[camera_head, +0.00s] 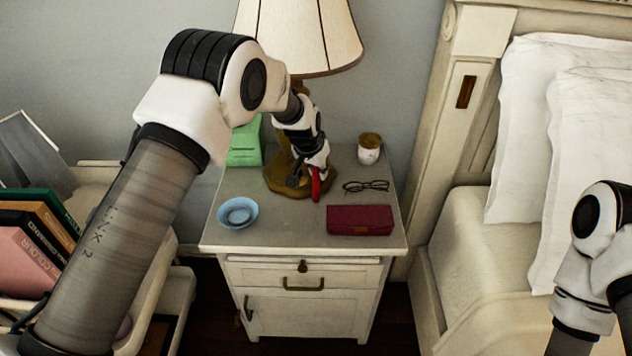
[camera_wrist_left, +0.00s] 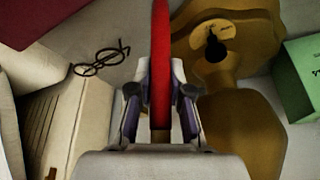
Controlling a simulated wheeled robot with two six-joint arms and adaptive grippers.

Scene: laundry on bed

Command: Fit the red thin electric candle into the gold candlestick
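My left gripper (camera_head: 314,170) is over the nightstand, in front of the lamp's brown-gold base. It is shut on the red thin candle (camera_head: 316,186). In the left wrist view the candle (camera_wrist_left: 160,45) stands between the two fingers, lengthwise in the picture. The candle and this piece look apart there. In the head view, the candlestick is hard to tell from the lamp base and gripper. My right gripper is out of view.
The nightstand (camera_head: 275,228) holds a blue bowl (camera_head: 238,213), a dark red wallet (camera_head: 360,220), glasses (camera_head: 366,186), a white-and-gold cup (camera_head: 369,149) and a green box (camera_head: 245,146). The lampshade (camera_head: 300,35) hangs close above my left wrist. The bed is at right.

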